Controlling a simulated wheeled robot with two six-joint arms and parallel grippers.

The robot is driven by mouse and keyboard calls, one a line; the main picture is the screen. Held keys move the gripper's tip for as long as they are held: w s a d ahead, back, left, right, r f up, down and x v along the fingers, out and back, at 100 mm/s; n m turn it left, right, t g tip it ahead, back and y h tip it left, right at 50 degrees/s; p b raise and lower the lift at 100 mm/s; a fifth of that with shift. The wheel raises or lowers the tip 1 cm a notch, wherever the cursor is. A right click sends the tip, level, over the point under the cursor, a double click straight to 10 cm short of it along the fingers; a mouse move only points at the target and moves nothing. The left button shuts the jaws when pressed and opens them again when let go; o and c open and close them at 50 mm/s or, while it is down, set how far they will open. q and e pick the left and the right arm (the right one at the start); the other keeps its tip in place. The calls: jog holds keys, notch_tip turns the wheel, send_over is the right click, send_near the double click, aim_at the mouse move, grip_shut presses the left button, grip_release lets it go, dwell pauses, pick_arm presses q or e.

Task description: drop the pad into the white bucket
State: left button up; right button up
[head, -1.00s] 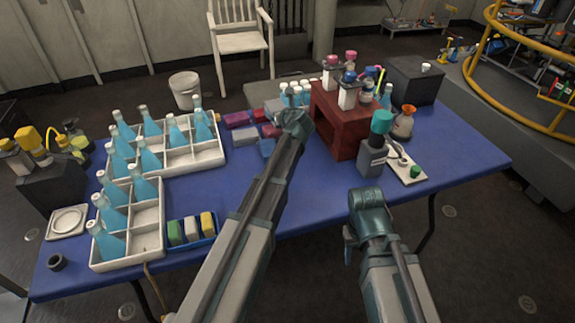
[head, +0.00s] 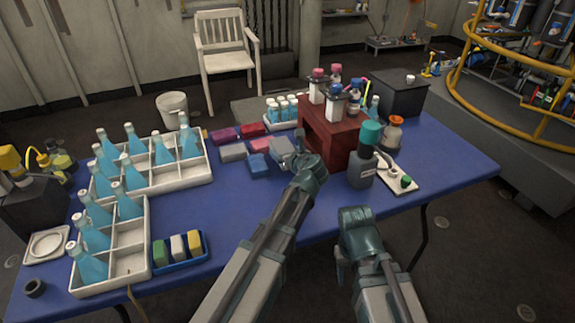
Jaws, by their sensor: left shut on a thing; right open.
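The white bucket (head: 172,108) stands on the floor behind the table, its open top facing up. My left gripper (head: 294,160) is over the table, just left of the dark red box, and is shut on a grey-blue pad (head: 281,147). The fingers and part of the pad are hard to make out.
White divided crates (head: 203,170) with blue bottles fill the left of the table. A blue tray (head: 182,264) of sponges sits in front. The dark red box (head: 342,143) carries bottles, with a dark bottle (head: 362,167) beside it. A white chair (head: 226,62) stands behind.

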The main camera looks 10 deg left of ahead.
pick_arm(q)
jog(key=shift+s+d+f, duration=0.1)
jog(key=shift+s+d, duration=0.55)
notch_tip(320, 180, down, 4)
jog(key=b, duration=0.4)
jog(key=shift+r, duration=0.25)
jog(key=shift+f, duration=0.1)
jog(key=o, duration=1.2)
jog(key=shift+c, duration=0.2)
